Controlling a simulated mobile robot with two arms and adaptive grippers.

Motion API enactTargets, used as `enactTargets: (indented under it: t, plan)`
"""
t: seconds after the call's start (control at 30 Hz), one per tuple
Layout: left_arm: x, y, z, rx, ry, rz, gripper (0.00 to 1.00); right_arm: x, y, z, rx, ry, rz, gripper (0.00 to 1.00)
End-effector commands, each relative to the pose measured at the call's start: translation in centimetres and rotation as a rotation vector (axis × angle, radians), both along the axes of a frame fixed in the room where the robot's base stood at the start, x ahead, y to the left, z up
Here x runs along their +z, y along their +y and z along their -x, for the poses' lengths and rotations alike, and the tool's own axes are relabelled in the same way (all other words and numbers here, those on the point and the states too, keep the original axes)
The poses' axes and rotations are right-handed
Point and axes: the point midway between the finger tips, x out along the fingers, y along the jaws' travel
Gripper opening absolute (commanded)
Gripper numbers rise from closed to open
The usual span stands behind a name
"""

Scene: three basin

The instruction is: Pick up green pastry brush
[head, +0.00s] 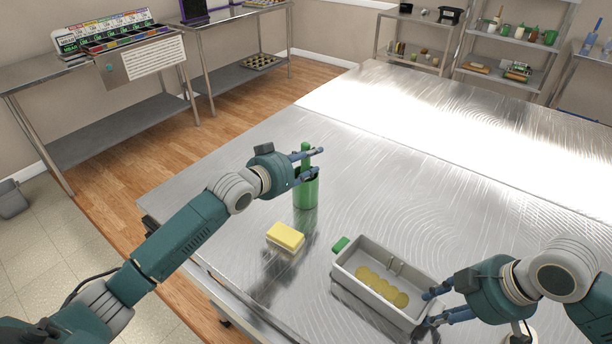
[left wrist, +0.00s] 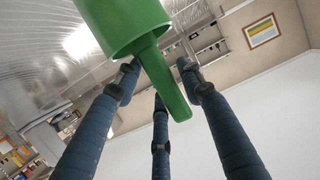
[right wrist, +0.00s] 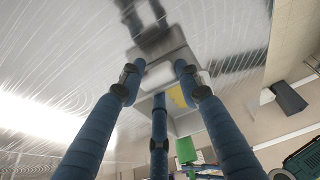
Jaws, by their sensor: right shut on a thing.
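The green pastry brush shows as a green handle (head: 306,148) sticking up out of a green cylindrical holder (head: 306,194); its lower end is hidden inside. My left gripper (head: 312,164) is at the handle, just above the holder's rim. In the left wrist view the handle (left wrist: 165,85) lies between the spread fingers (left wrist: 158,68), and the holder (left wrist: 118,20) is beyond them. I see no clear grip on it. My right gripper (head: 432,306) is shut on the right end of a grey basin (head: 345,288), which also shows in the right wrist view (right wrist: 165,50).
The basin holds several yellow round pieces (head: 382,287). A small green piece (head: 340,243) is by its left end. A yellow sponge (head: 285,236) lies on the metal table (head: 235,185) in front of the holder. The far table is clear. Shelves (head: 510,60) stand behind.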

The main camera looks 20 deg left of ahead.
Motion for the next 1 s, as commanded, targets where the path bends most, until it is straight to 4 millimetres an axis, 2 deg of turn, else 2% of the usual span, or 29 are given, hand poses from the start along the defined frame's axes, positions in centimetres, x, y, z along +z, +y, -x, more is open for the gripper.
enactTargets:
  t: [0.1, 0.27, 0.3, 0.63, 0.77, 1.0]
  plan:
    - [0.0, 0.0, 0.0, 0.0, 0.0, 0.0, 0.37, 0.0, 0.0, 0.0, 0.0, 0.0, 0.0, 0.04]
    - [0.0, 0.0, 0.0, 0.0, 0.0, 0.0, 0.05, 0.0, 0.0, 0.0, 0.0, 0.0, 0.0, 0.04]
    - [0.0, 0.0, 0.0, 0.0, 0.0, 0.0, 0.02, 0.0, 0.0, 0.0, 0.0, 0.0, 0.0, 0.04]
    - [0.7, 0.1, 0.0, 0.001, -0.002, -0.001, 0.0, 0.0, 0.0, 0.0, 0.0, 0.0, -0.001, 0.04]
    - [2.7, 0.1, 0.0, 0.0, -0.006, -0.002, 0.0, 0.0, 0.0, 0.0, 0.0, 0.0, -0.001, 0.04]
    - [9.2, 0.0, 0.0, 0.0, -0.009, -0.001, 0.0, 0.0, 0.0, 0.0, 0.0, 0.0, -0.001, 0.04]
